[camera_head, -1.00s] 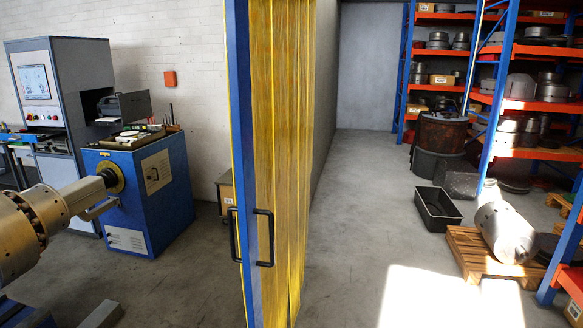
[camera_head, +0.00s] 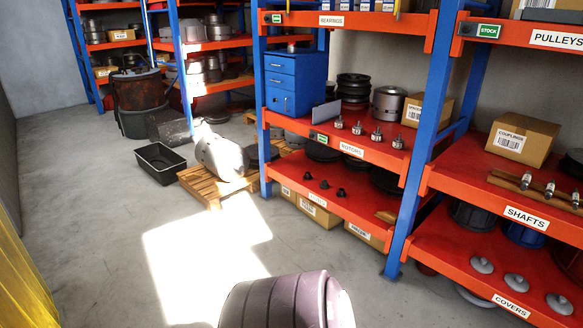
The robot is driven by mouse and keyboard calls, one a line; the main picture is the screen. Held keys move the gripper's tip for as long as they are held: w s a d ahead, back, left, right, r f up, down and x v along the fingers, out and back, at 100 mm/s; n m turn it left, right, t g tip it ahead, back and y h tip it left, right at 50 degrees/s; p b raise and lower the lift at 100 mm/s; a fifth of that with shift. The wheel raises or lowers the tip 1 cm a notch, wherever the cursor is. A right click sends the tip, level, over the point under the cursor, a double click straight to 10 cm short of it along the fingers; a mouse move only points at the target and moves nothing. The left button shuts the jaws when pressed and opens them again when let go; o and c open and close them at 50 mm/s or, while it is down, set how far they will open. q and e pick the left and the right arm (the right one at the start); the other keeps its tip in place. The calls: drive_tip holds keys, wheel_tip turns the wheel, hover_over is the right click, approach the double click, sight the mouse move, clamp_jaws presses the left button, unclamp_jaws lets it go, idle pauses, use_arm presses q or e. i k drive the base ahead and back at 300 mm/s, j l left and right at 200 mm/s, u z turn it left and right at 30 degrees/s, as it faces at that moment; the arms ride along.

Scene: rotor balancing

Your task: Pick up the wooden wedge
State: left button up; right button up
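I cannot make out a wooden wedge for certain. A small light-brown piece (camera_head: 386,216) lies at the right end of the lower rotor shelf, partly hidden by the blue upright; I cannot tell its shape. Long brown wooden bars (camera_head: 530,190) carry metal shafts on the shelf labelled SHAFTS. A wooden pallet (camera_head: 214,190) on the floor bears a large pale metal cylinder (camera_head: 222,157). Neither of my grippers is in view.
Orange and blue racks (camera_head: 397,225) line the right side. A black tray (camera_head: 160,163) lies on the floor at the left. A ribbed grey-purple cylinder (camera_head: 272,303) fills the bottom centre. The sunlit floor (camera_head: 205,250) is clear. A yellow curtain (camera_head: 20,270) edges the lower left.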

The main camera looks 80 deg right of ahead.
sight(389, 217)
drive_tip(key=z, duration=3.85)
drive_tip(key=i+j+z, duration=0.5)
drive_tip(key=j+z, duration=0.15)
drive_tip(key=i+j+z, duration=0.15)
drive_tip(key=j+z, duration=0.2)
drive_tip(key=i+j+z, duration=0.1)
drive_tip(key=j+z, duration=0.25)
drive_tip(key=j, duration=0.1)
